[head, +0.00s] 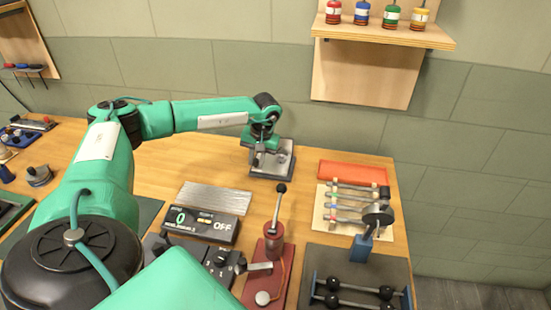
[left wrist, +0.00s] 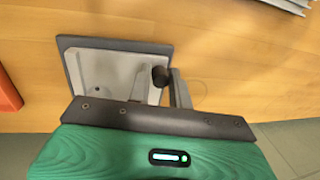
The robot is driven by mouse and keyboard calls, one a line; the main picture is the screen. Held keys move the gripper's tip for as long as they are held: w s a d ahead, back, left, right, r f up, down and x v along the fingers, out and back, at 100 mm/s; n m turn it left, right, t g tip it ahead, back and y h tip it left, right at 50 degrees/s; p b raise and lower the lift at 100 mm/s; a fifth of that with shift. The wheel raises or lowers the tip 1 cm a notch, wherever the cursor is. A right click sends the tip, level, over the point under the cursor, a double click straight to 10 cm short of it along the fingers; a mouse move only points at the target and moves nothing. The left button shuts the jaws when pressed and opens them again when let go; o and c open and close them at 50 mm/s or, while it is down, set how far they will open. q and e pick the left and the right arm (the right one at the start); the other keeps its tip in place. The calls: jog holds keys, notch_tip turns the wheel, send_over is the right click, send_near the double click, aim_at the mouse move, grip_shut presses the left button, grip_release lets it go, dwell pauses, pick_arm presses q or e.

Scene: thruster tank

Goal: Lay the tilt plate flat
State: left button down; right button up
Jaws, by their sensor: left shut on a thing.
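The tilt plate (head: 283,160) is a light grey metal plate on a dark base, at the back of the wooden table, right of centre in the head view. It also shows in the left wrist view (left wrist: 95,68), with a dark round knob (left wrist: 160,75) near its right side. My left gripper (head: 262,150) reaches down over its left part and is shut on it. The fingers hide part of the plate, so the exact gripped part and its tilt are hard to tell. My right gripper is not in view.
A ribbed metal plate (head: 213,197) and a display box reading OFF (head: 200,224) lie in front. A red lever unit (head: 270,262) stands nearer. A rack of rods (head: 350,207) and a red tray (head: 352,173) are to the right. Bare table lies left of the tilt plate.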

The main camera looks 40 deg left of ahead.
pick_arm(q)
jog(key=shift+d+f, duration=0.2)
jog(key=shift+f, duration=0.05)
jog(key=shift+f+h+b, duration=0.15)
jog(key=shift+h+b, duration=0.15)
jog(key=shift+b, duration=0.05)
dwell(0.3)
jog(key=c, duration=1.4)
grip_release()
jog(key=shift+c, duration=0.2)
jog(key=shift+a, duration=0.1)
jog(key=shift+r, duration=0.25)
